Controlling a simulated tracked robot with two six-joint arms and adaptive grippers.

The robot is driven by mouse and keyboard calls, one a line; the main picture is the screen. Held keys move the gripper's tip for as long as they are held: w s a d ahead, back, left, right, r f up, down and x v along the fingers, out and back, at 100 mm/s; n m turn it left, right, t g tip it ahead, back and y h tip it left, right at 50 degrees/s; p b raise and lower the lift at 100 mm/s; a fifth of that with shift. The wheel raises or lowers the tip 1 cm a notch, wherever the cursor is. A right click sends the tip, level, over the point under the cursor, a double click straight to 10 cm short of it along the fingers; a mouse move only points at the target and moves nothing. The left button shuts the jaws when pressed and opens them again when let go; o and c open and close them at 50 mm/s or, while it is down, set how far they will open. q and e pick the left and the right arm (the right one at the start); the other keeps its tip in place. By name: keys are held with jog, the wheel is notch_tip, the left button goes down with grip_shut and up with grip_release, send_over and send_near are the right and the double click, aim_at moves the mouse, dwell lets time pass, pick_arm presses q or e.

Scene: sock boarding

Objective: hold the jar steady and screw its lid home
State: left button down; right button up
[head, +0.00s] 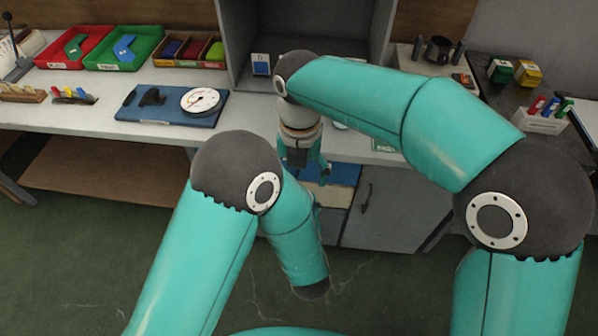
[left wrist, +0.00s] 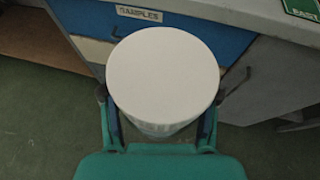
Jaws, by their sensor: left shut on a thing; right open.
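The jar (left wrist: 160,131) is in the left wrist view, with a glimpse of its pale side below a wide white round top. That top looks like the lid (left wrist: 163,70); I cannot tell how far it is screwed on. My left gripper (left wrist: 160,104) is shut on the jar, one finger on each side. In the head view my arms hide the jar and left gripper. My right gripper (head: 318,174) is open and points down in front of the bench; its fingers are partly hidden and its distance from the jar is unclear.
The bench (head: 60,110) carries red and green trays (head: 123,47), a blue board with a dial (head: 172,107) and a grey open box (head: 240,50). Below it are a blue drawer marked SAMPLES (left wrist: 85,17) and a grey cabinet (head: 385,210). The floor in front is clear.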

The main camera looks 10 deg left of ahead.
jog(key=shift+f, duration=3.95)
jog(key=c, duration=1.2)
jog(key=m, duration=0.3)
jog(key=o, duration=1.3)
jog(key=shift+r, duration=0.1)
